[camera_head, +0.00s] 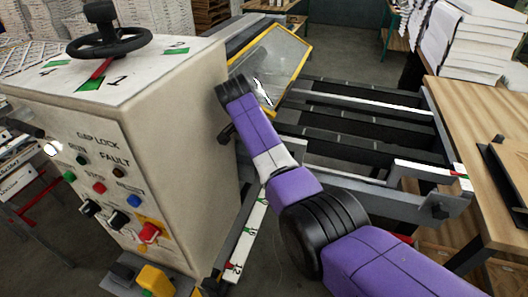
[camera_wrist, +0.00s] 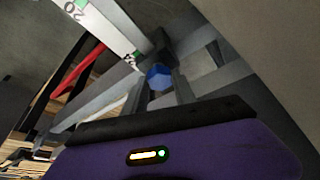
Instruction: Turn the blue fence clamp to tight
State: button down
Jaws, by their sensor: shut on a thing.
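The blue fence clamp (camera_wrist: 158,75) shows in the wrist view as a small blue piece at the far end of my fingers. My gripper (camera_wrist: 163,83) reaches toward it with one grey finger on each side and is shut on it. The fingers hide part of the clamp, so I cannot tell how far it is turned. In the head view the clamp and my fingertips are hidden beside the cabinet, behind my purple arm.
A pale control cabinet (camera_head: 205,130) with a black handwheel (camera_head: 108,38) stands close left of my arm. A white numbered scale (camera_head: 247,240) runs beside it. A yellow-framed panel (camera_head: 272,62) stands behind my arm. A wooden table (camera_head: 480,130) is at right.

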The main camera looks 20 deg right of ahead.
jog(key=shift+r, duration=0.1)
jog(key=c, duration=1.3)
grip_release()
jog(key=shift+p, duration=0.3)
